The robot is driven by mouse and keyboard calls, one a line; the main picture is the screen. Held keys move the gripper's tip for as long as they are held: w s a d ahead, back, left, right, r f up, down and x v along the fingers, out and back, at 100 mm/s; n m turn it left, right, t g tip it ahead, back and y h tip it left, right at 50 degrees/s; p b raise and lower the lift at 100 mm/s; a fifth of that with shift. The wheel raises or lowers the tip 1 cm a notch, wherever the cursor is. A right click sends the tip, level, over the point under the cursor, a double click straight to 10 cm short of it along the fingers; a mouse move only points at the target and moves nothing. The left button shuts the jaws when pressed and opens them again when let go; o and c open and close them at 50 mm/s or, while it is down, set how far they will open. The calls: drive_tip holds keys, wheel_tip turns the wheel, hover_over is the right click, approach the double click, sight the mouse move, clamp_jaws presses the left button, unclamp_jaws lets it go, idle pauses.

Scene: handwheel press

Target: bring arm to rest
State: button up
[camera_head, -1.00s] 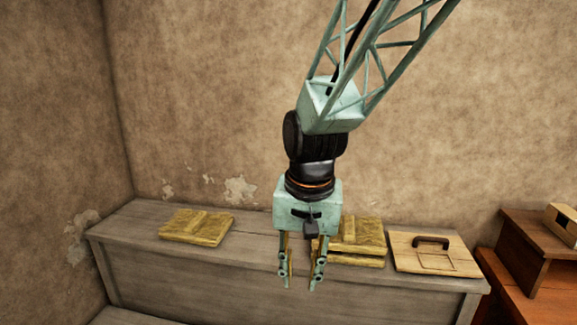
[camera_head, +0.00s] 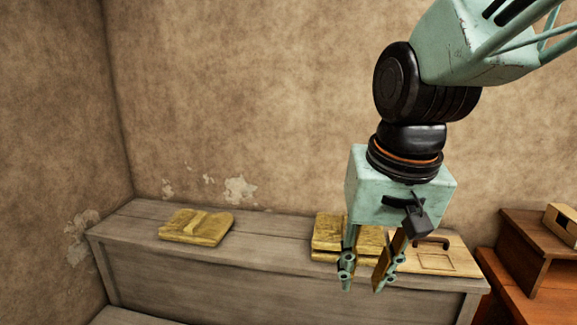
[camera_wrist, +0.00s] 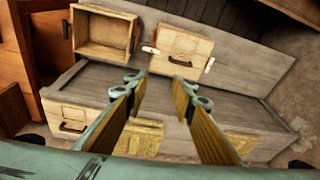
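My gripper (camera_head: 366,278) hangs fingers down in front of the grey wooden bench in the head view. Its two fingers stand apart with nothing between them. In the wrist view the open fingers (camera_wrist: 153,82) reach out over the bench, with empty space between the tips. My arm comes in from the upper right of the head view.
A yellow folded bundle (camera_head: 196,227) lies on the bench (camera_head: 270,250) at left. Stacked yellow bundles (camera_head: 328,234) and a light board with a dark handle (camera_head: 455,256) lie farther right, partly behind my gripper. A reddish-brown wooden cabinet (camera_head: 530,250) stands at far right.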

drive_tip(key=s+d+r, duration=0.2)
drive_tip(key=s+d, duration=0.2)
drive_tip(key=s, duration=0.4)
drive_tip(key=s+d+r+t, duration=0.1)
drive_tip(key=s+d, duration=0.3)
drive_tip(key=s, duration=0.5)
drive_tip(key=shift+r+n, duration=0.4)
drive_tip(key=shift+r, duration=0.05)
